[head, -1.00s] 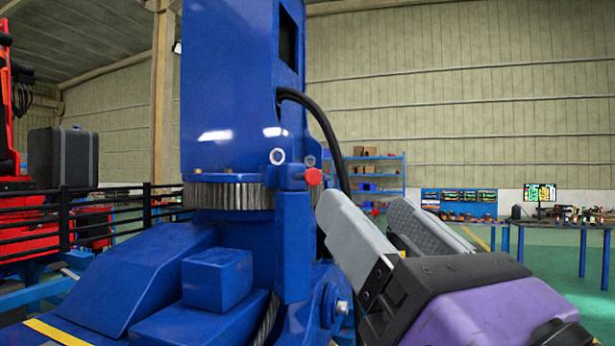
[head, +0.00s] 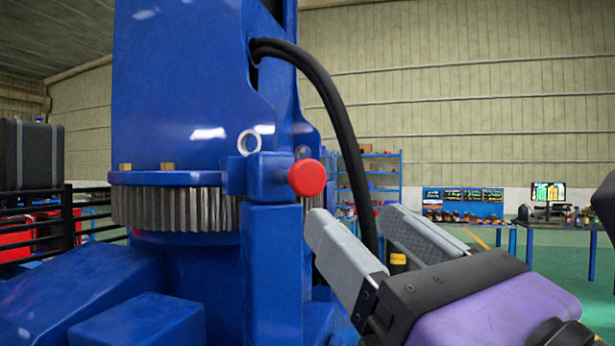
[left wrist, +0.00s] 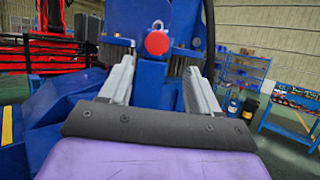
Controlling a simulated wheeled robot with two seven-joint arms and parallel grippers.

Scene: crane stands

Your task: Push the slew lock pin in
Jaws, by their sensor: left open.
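The slew lock pin shows as a round red knob (head: 307,178) on a blue bracket (head: 262,176) beside the toothed slew ring (head: 180,208). Its shaft is hidden, so I cannot tell how far it stands out. My left gripper (head: 357,222), purple with grey fingers, is open and empty, to the right of and below the knob in the head view. In the left wrist view the red knob (left wrist: 157,43) lies beyond and slightly above the fingertips, roughly between the open fingers (left wrist: 160,75). I see no contact. My right gripper is not recognisable.
The blue crane column (head: 185,90) rises above the ring, with a black hose (head: 340,120) hanging behind the knob. Blue base blocks (head: 140,322) lie below. Shelves and workbenches stand far behind. A dark shape (head: 606,205) at the right edge is unclear.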

